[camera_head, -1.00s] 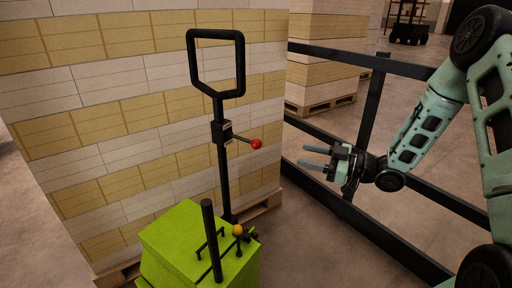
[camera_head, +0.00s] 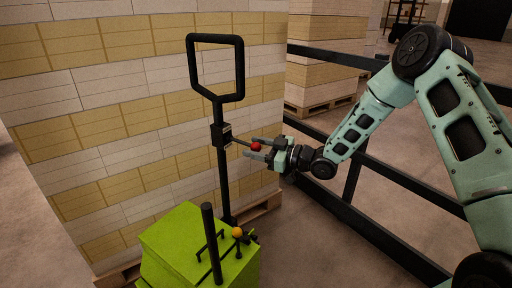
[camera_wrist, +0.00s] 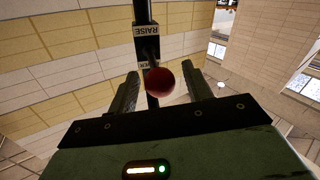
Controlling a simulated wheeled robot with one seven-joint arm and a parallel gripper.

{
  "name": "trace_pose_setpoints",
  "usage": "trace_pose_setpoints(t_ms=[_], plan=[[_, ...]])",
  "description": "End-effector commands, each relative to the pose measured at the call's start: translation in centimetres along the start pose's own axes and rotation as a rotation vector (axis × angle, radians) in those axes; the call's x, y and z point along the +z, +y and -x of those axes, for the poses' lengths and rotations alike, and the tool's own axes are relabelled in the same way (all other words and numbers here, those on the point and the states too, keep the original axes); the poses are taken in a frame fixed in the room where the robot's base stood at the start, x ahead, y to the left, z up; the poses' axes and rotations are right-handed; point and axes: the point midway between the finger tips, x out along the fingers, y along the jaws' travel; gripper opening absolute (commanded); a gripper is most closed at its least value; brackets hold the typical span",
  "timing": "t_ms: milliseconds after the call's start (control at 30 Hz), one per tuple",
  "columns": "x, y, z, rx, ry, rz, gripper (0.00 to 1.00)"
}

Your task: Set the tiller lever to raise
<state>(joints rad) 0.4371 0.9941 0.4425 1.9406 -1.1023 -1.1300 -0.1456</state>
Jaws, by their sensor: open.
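The tiller (camera_head: 222,182) is a black post with a loop handle, standing on a lime-green truck body (camera_head: 182,243). A small black box on the post (camera_head: 221,134) carries the lever, which ends in a red ball knob (camera_head: 256,147). In the wrist view the box shows a "RAISE" label (camera_wrist: 146,29) and a second label partly hidden behind the knob (camera_wrist: 160,82). My gripper (camera_head: 258,148) is open, with its fingers on either side of the red knob. In the wrist view the knob lies between the fingertips (camera_wrist: 160,90), with gaps showing at both sides.
A tall stack of white and yellow reams (camera_head: 110,120) on a wooden pallet stands close behind the tiller. A black rail fence (camera_head: 400,180) runs along the right, near my arm. A short black post and an orange knob (camera_head: 237,232) rise from the green body.

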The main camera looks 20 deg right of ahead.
Motion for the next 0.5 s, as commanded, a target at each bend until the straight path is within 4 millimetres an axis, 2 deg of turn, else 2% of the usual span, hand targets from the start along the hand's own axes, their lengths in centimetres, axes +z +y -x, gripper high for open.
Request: trace_pose_setpoints(t_ms=[267,433,467,500], plan=[[0.02,-0.01,-0.15,0.0,0.0,-0.001,0.5],[0.01,-0.01,-0.14,0.0,0.0,0.0,0.05],[0.01,-0.01,-0.13,0.0,0.0,0.0,0.0],[0.01,-0.01,-0.13,0.0,0.0,0.0,0.0]])
